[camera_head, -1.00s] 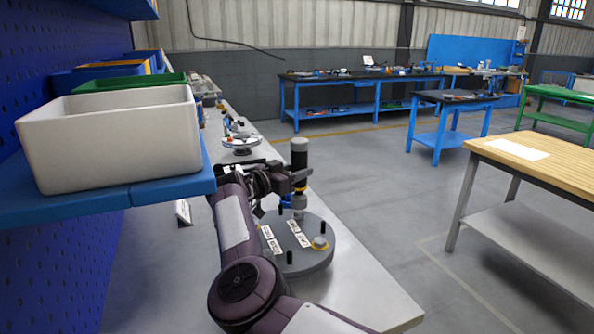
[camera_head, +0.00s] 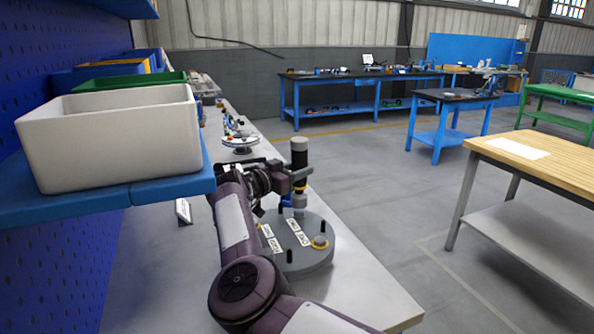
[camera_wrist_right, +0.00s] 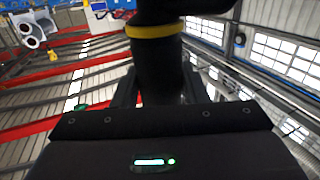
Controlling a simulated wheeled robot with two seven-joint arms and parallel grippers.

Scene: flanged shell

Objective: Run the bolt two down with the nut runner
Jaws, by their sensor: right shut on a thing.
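The nut runner (camera_head: 299,156), a dark upright cylinder with a grey cap and a yellow band, stands over the far part of the round grey flanged shell (camera_head: 305,262). My right gripper (camera_head: 297,177) is shut on its body; the right wrist view shows the dark body with its yellow band (camera_wrist_right: 155,29) between the fingers. The tool's lower end is over a grey fitting at the flange, and I cannot tell whether it is seated on a bolt. Several dark studs stand around the flange. My left gripper is not in view.
The shell rests on a long light bench (camera_head: 365,292). A white bin (camera_head: 115,140) on a blue shelf stands close on the left, above the bench. A small white card (camera_head: 183,211) stands on the bench. A round fixture (camera_head: 240,142) is farther back.

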